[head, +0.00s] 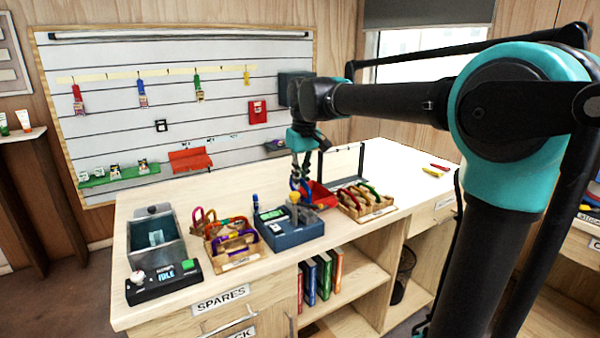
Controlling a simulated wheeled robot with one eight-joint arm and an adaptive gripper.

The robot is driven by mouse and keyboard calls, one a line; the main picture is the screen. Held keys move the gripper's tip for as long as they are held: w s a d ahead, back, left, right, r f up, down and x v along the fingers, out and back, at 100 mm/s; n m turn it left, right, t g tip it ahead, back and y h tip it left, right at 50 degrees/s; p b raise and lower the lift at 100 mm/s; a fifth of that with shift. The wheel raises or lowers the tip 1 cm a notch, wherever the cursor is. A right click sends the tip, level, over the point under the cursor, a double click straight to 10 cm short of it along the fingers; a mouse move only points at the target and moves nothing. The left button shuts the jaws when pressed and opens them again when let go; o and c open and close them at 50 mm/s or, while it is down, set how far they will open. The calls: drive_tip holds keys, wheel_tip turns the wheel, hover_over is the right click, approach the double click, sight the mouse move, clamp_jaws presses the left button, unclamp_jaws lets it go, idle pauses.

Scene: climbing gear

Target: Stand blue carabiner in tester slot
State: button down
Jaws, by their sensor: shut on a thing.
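My gripper (302,172) hangs over the middle of the bench, pointing down. It is shut on the blue carabiner (304,189), a small blue loop partly hidden by the fingers. The carabiner appears above or just behind a blue-grey device (282,240) with a green display; I cannot tell whether they touch. At the left end are an open grey box (178,251) with a pale blue block inside and a black console (140,293) reading "IDLE" with a green button. I cannot tell which unit is the tester, and no slot shows clearly.
Wooden trays of coloured carabiners stand left (240,261) and right (375,214) of the blue-grey device. A red bin (325,198) and a dark metal rack (361,165) are behind. The bench top (400,165) is mostly clear at right.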

drive_tip(key=shift+f, duration=0.35)
drive_tip(key=shift+s, duration=0.1)
drive_tip(key=shift+f, duration=0.1)
idle(0.4)
drive_tip(key=shift+f, duration=0.55)
drive_tip(key=shift+f, duration=0.2)
drive_tip(key=shift+f, duration=1)
drive_tip(key=shift+f, duration=0.55)
drive_tip(key=c, duration=1.6)
unclamp_jaws()
drive_tip(key=shift+o, duration=0.2)
